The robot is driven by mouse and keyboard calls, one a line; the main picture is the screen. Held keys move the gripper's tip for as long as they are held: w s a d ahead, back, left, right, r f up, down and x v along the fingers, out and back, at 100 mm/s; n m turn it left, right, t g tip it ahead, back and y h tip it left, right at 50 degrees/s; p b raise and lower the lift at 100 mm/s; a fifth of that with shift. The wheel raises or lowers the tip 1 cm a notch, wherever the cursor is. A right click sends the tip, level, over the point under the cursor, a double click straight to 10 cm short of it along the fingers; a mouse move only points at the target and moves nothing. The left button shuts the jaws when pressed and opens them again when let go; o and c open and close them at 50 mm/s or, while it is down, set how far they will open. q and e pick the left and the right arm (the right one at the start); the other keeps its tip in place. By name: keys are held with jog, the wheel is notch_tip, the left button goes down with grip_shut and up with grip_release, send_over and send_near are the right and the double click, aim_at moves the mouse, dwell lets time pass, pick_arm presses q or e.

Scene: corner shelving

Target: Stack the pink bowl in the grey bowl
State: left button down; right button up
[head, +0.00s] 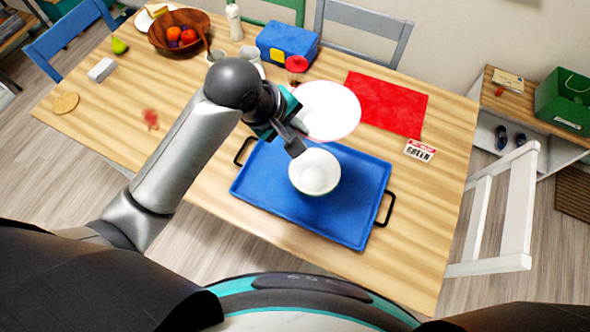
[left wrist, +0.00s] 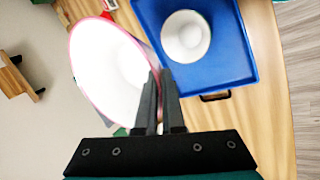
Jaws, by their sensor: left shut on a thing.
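My left gripper (head: 294,138) is shut on the rim of the pink bowl (head: 328,110), and its fingers also show in the left wrist view (left wrist: 161,92). The bowl has a thin pink rim and a bright white inside, seen in the left wrist view (left wrist: 103,72). It appears held above the table, beyond the tray's far edge. The grey bowl (head: 314,172), pale and whitish here, sits upright on the blue tray (head: 350,220); it also shows in the left wrist view (left wrist: 186,37). The two bowls are apart. My right gripper is not in view.
A blue box (head: 287,42), a red-topped jar (head: 297,66) and white cups (head: 247,53) stand behind. A wooden fruit bowl (head: 160,36) is far left.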

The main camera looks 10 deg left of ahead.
pick_arm(q)
notch_tip(320, 180, down, 19)
jog(key=b, duration=0.4)
jog(key=shift+d, duration=0.1)
jog(key=shift+f, duration=0.1)
jog(key=shift+f, duration=0.15)
jog(key=shift+f, duration=0.45)
jog(key=c, duration=1)
grip_release()
jog(key=shift+c, duration=0.2)
